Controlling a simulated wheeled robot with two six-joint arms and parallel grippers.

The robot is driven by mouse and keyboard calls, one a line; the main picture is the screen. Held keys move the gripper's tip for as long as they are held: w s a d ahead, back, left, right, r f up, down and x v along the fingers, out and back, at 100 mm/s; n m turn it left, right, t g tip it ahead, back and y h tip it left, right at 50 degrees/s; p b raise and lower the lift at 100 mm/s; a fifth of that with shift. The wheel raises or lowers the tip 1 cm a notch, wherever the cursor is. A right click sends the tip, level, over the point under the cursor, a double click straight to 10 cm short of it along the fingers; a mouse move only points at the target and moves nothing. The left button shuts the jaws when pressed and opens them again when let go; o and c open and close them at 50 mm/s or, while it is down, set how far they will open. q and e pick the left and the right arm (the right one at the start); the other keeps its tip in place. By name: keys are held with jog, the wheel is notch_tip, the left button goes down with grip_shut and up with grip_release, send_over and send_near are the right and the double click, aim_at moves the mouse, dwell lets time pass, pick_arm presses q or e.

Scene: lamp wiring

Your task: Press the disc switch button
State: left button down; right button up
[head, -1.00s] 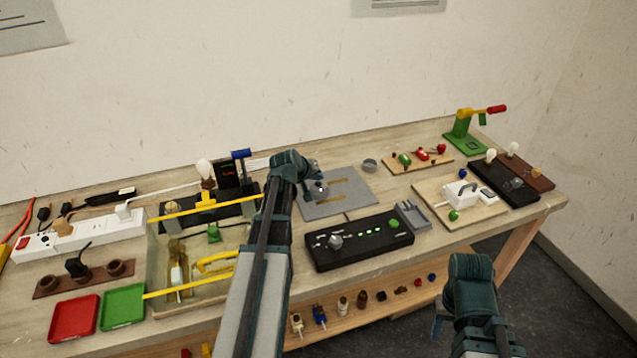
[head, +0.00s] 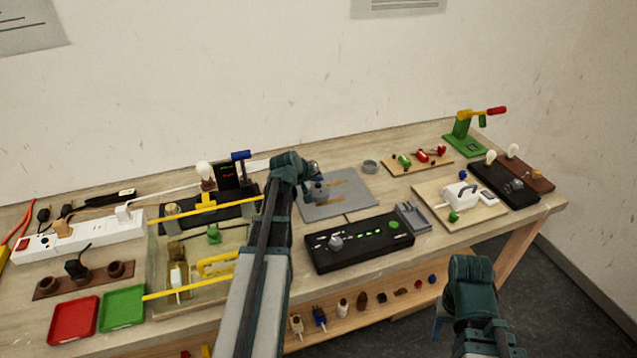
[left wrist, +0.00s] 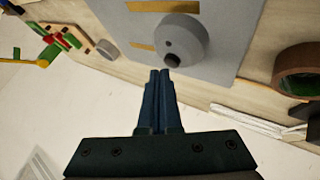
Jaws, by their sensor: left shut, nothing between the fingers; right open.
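The grey disc switch (head: 320,188) stands on a grey plate (head: 357,205) in the middle of the table. In the left wrist view the disc (left wrist: 183,36) shows a darker round button (left wrist: 172,60) at its edge. My left gripper (head: 313,173) is shut and empty at the disc. In the left wrist view its fingertips (left wrist: 161,72) are right beside the button; I cannot tell whether they touch it. In the head view the gripper partly hides the disc. My right gripper (head: 438,326) is open, low in front of the table, mostly hidden by its arm.
A black control panel (head: 360,258) with a knob and a green button stands in front of the plate. A small grey ring (head: 370,166) lies behind it.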

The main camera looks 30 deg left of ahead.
pick_arm(q)
jog(key=shift+r, duration=0.15)
notch_tip(320, 180, up, 6)
jog(key=p, duration=0.6)
dwell(0.5)
jog(key=s+d+f+m+g, duration=0.1)
jog(key=s+d+m, duration=0.1)
jog(key=d, duration=0.6)
jog(key=s+d+f+m+g+h, duration=0.1)
jog(key=s+d+f+m+g, duration=0.1)
jog(key=d, duration=0.6)
jog(key=s+d+f+m+g+h, duration=0.1)
jog(key=s+d+f+m, duration=0.1)
jog(key=s+d, duration=0.2)
jog(key=shift+s+d+g, duration=0.2)
jog(key=shift+d+g, duration=0.2)
jog(key=shift+d, duration=1.5)
jog(key=s+d+f+m+g+y, duration=0.1)
jog(key=s+d+m+g, duration=0.1)
jog(key=s+d, duration=0.4)
jog(key=s+d+m+g+y, duration=0.2)
jog(key=s+d+m, duration=0.3)
jog(key=s, duration=0.6)
jog(key=shift+s+d+f+g, duration=0.4)
jog(key=shift+d, duration=0.6)
